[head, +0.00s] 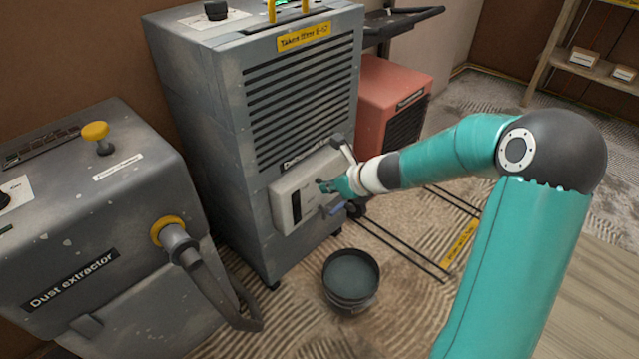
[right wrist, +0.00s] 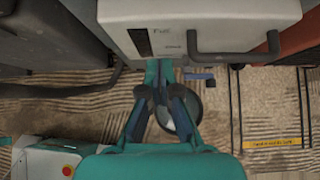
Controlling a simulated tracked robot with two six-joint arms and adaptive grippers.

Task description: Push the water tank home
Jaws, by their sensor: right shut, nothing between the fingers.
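The water tank (head: 287,203) is a pale grey box low in the front of the tall grey dehumidifier (head: 215,120). Its front stands out from the cabinet. In the right wrist view the tank (right wrist: 215,12) shows a dark window slot, a "Full" label and a dark handle (right wrist: 234,58). My right gripper (head: 322,186) is shut and empty, in front of the tank's face. In the right wrist view its fingertips (right wrist: 159,66) are close to the tank's edge beside the window; I cannot tell whether they touch. My left gripper is not in view.
A dark bucket (head: 351,278) stands on the floor below the tank. A grey dust extractor (head: 90,230) with a hose stands at the left. A red machine (head: 393,98) is behind at the right. Dark rails with a yellow label (head: 460,243) lie on the floor at right.

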